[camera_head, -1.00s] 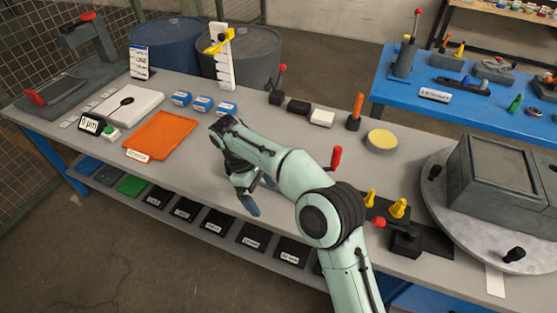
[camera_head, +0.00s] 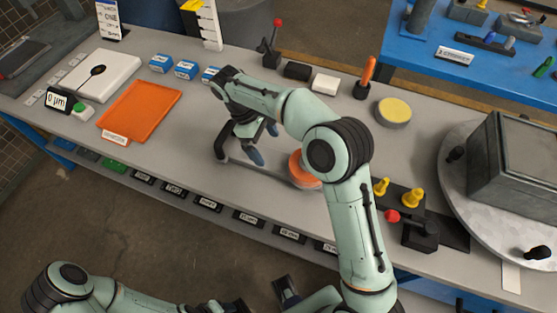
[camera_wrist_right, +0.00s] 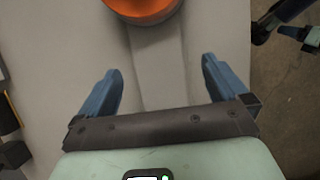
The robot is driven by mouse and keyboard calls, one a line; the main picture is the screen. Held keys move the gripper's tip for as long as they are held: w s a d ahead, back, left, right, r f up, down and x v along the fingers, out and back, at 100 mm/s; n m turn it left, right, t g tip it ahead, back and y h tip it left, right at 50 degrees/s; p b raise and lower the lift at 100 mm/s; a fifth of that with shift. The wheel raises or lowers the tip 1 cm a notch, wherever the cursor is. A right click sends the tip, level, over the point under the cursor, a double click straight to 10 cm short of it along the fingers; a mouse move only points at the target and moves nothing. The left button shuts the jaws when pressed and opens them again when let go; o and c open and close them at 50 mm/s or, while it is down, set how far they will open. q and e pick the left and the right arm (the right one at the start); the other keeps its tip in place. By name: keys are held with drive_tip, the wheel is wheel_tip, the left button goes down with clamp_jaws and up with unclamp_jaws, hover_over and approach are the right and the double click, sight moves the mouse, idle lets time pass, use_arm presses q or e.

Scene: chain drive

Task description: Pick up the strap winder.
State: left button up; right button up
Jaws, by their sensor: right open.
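The strap winder appears to be the low grey bar with a round orange part (camera_head: 303,168) at its right end, lying on the grey bench in the head view. My right arm crosses in front and hides some of it. My right gripper (camera_head: 263,143) is open, with its blue fingers pointing down by the bar. In the right wrist view the orange part (camera_wrist_right: 143,8) is at the top edge, beyond the open fingers (camera_wrist_right: 155,85). The grey strip runs from it between them; contact cannot be judged. My left gripper (camera_head: 287,290) is partly in view at the bottom.
An orange tray (camera_head: 140,110) lies to the left, with several small blue boxes (camera_head: 186,69) behind it. A yellow-topped disc (camera_head: 393,111) and yellow knobs (camera_head: 412,198) are to the right, near a large round turntable (camera_head: 460,220). Bench space before the tray is clear.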

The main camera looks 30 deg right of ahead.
sight(275, 160)
drive_tip(key=x, duration=0.5)
drive_tip(key=b+x, duration=0.1)
drive_tip(key=x, duration=0.1)
drive_tip(key=shift+w+d+f, duration=0.2)
drive_tip(key=shift+w+f, duration=0.05)
drive_tip(key=shift+w, duration=0.05)
drive_tip(key=shift+f, duration=0.25)
idle(0.3)
drive_tip(key=c, duration=1.8)
drive_tip(key=shift+r, duration=0.2)
